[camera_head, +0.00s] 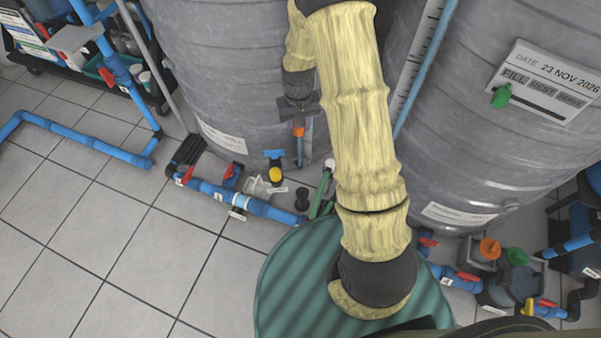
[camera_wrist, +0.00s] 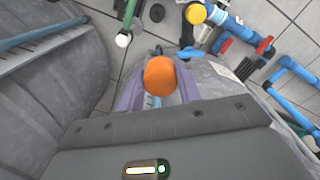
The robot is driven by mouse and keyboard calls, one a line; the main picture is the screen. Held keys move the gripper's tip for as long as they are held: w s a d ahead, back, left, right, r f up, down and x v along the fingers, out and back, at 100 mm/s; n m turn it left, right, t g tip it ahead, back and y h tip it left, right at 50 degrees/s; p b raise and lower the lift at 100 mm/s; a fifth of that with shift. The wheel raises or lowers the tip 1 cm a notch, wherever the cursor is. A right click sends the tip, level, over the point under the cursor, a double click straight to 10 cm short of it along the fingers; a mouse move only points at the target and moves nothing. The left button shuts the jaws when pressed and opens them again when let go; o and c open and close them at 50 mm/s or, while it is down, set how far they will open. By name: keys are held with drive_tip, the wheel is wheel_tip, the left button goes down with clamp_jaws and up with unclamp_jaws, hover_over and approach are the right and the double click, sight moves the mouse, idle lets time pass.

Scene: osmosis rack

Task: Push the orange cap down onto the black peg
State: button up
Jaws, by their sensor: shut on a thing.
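My gripper (camera_head: 300,132) points down in front of the left grey tank. It is shut on an orange cap (camera_head: 298,131). In the wrist view the orange cap (camera_wrist: 160,75) sits between the tips of my two pale purple fingers (camera_wrist: 160,90). A small upright black piece (camera_head: 302,197), which looks like the black peg, stands on the floor below my gripper. It shows as a dark round top (camera_wrist: 157,12) beyond the cap in the wrist view. The cap is held above and apart from it. The exact height gap is hard to tell.
A yellow-capped black fitting (camera_head: 275,173) stands left of the peg, and a green pipe with a white end (camera_head: 328,170) right of it. Blue pipes with red valves (camera_head: 235,194) run along the floor. Another orange knob (camera_head: 490,248) is at right.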

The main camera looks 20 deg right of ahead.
sight(303, 192)
drive_tip(key=shift+s+d+f, duration=0.1)
drive_tip(key=shift+s+d, duration=0.15)
drive_tip(key=shift+s, duration=0.1)
drive_tip(key=f+n+b, duration=0.1)
drive_tip(key=f+b, duration=0.3)
drive_tip(key=f, duration=0.5)
drive_tip(key=s+f+n+b, duration=0.1)
drive_tip(key=f+b, duration=0.4)
drive_tip(key=f, duration=0.5)
drive_tip(key=s+f+n+b, duration=0.1)
drive_tip(key=f+b, duration=0.3)
drive_tip(key=f, duration=0.5)
drive_tip(key=shift+s+f+n, duration=0.15)
drive_tip(key=shift+f+n, duration=0.15)
drive_tip(key=shift+n, duration=0.2)
drive_tip(key=shift+f+b, duration=0.15)
drive_tip(key=shift+b, duration=0.15)
wheel_tip(303, 192, down, 6)
drive_tip(key=b, duration=0.5)
drive_tip(key=shift+r, duration=0.25)
drive_tip(key=shift+s+d+p, duration=0.1)
drive_tip(key=shift+p, duration=0.8)
drive_tip(key=shift+f, duration=0.35)
